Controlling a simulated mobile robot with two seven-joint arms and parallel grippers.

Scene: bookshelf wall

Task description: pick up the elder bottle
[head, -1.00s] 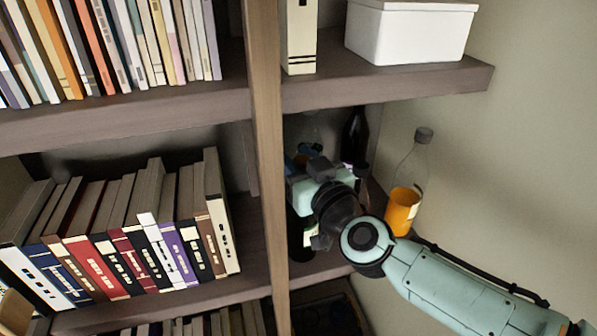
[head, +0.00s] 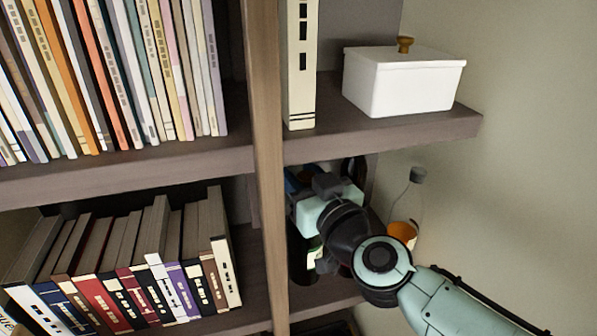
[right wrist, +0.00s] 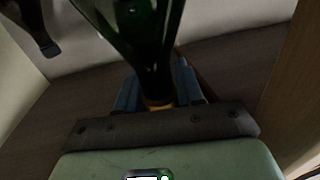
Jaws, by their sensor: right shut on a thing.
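My right gripper (head: 303,190) reaches into the compartment under the shelf with the white box. In the right wrist view its blue fingers (right wrist: 158,92) are shut on a dark green bottle (right wrist: 150,35), around its narrow part. In the head view a dark bottle (head: 302,258) with a pale label stands behind and below my gripper, partly covered by it. I cannot tell whether it is the held one, and I cannot read any name. My left gripper is out of view.
A clear bottle with orange contents (head: 404,234) stands right of my wrist. Another dark bottle (head: 355,170) is behind. The upper shelf board (head: 400,133) is close above my gripper, the wooden upright (head: 268,200) close on its left. Books (head: 150,280) fill the left compartment.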

